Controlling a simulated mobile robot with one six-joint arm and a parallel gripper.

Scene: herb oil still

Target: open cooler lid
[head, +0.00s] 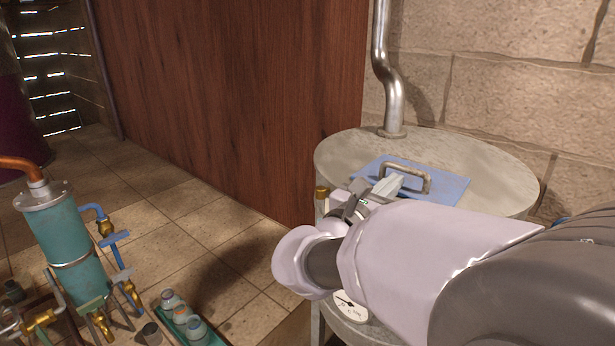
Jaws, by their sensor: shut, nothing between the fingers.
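The cooler is a grey round metal drum (480,165) at the right in the head view. A flat blue lid (452,190) with a metal bar handle (412,167) lies on its top and looks closed. My gripper (392,184) is at the near left part of the lid, close to the handle. Its fingers are shut and empty. I cannot tell whether they touch the handle or the lid. My wrist and forearm hide the near side of the drum and part of the lid.
A bent metal pipe (382,60) rises from the back of the drum. A brown wooden panel (230,90) stands behind. At lower left are a teal cylinder (65,240) with blue pipes and a green tray (168,331) with jars. Tiled floor (150,230) between is clear.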

